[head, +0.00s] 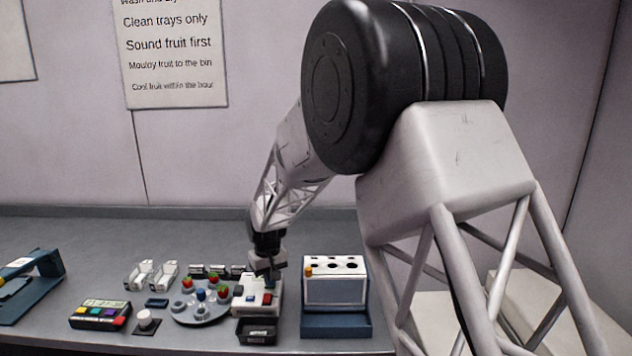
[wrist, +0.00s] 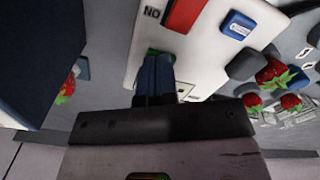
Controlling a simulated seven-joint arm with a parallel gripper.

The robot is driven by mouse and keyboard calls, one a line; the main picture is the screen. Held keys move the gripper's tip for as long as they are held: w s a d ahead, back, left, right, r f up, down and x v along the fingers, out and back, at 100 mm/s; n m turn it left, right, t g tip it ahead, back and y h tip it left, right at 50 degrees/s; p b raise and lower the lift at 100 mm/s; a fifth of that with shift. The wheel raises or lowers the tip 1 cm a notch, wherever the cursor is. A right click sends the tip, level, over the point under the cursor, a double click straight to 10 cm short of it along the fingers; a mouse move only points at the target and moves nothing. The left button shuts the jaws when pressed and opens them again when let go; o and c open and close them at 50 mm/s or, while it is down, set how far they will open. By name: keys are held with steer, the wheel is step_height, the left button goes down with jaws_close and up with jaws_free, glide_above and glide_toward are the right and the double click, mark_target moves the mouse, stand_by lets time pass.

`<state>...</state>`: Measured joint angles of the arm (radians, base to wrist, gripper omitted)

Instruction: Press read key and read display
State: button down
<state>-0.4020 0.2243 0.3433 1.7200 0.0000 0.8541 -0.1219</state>
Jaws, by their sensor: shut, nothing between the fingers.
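A white device (head: 249,289) stands on the bench in the head view, with a red patch and a blue key on top. In the wrist view its white face (wrist: 209,62) fills the middle, with a red block (wrist: 187,14), a blue key (wrist: 238,24) with a small pale label, and the letters "NO". My gripper (wrist: 156,62) is shut, its fingertips over the white face next to a partly hidden green spot (wrist: 152,51). I cannot tell whether the tips touch it. In the head view my gripper (head: 268,273) is above the device. No reading is legible.
A grey round carousel (head: 201,319) with berries in cups stands just left of the device. A black tray (head: 257,331) is in front, and a blue-and-white rack (head: 336,290) is to the right. A box with coloured buttons and a pale display (head: 101,313) stands farther left.

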step_height(320, 180, up, 8)
stand_by(1.2)
steer(key=shift+f, duration=0.1)
steer(key=s+d+r+m+t, duration=0.1)
steer(key=s+d+r+m, duration=0.1)
steer(key=s+d+r, duration=0.6)
steer(key=s+d+r+m, duration=0.1)
steer(key=s+d+r, duration=0.3)
steer(key=s+d, duration=0.75)
steer(key=s+d+f+m, duration=0.1)
steer(key=s+d, duration=0.5)
steer(key=s, duration=0.6)
steer(key=s+d+f+m+t, duration=0.1)
steer(key=s+d, duration=0.5)
steer(key=s, duration=0.6)
steer(key=shift+s+m+t, duration=0.3)
steer(key=shift+s+m, duration=0.05)
steer(key=shift+m, duration=0.25)
